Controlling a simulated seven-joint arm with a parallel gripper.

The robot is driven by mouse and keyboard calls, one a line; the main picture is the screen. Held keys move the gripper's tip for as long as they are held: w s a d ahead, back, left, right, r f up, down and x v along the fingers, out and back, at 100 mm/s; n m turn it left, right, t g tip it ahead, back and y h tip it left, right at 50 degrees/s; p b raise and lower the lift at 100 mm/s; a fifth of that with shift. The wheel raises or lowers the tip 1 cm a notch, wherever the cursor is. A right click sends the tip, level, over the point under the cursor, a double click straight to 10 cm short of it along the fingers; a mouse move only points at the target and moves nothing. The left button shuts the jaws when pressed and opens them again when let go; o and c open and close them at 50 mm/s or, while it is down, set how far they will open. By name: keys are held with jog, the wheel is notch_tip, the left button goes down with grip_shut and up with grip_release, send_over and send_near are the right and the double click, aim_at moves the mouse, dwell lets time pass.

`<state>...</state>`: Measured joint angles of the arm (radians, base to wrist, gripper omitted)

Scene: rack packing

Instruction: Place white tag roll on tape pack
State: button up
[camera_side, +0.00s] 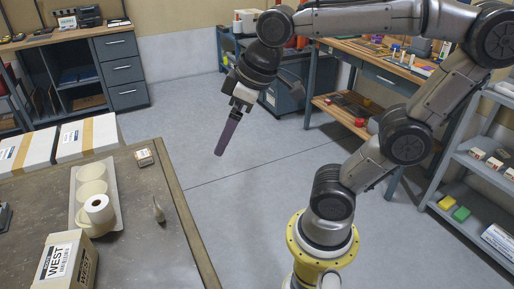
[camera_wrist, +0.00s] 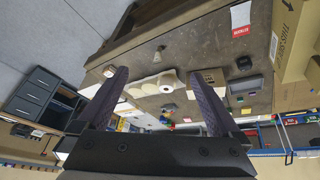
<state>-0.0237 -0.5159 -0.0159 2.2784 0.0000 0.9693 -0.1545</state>
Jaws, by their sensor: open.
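The white tag roll (camera_side: 99,209) is upright, with its round hole facing up, at the near end of the tape pack (camera_side: 92,171). It appears to rest on top of the pack, over its nearest tan roll. The tape pack is a long, pale tray of several tan rolls lying flat on the table. The wrist view also shows the white roll (camera_wrist: 168,83) at one end of the pack (camera_wrist: 141,88). My gripper (camera_side: 220,152) hangs over the floor, right of the table and away from both. Its fingers (camera_wrist: 160,100) are apart and empty.
A cardboard box marked WEST (camera_side: 68,264) stands at the table's near edge. A small grey object (camera_side: 158,210) and a small box (camera_side: 144,157) lie right of the pack. White boxes (camera_side: 88,138) are behind it. The floor around my gripper is clear.

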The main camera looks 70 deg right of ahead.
jog(key=s+f+m, duration=0.2)
jog(key=s+f, duration=0.2)
jog(key=s, duration=0.1)
jog(key=shift+s+d+t, duration=0.25)
jog(key=shift+s+t, duration=0.15)
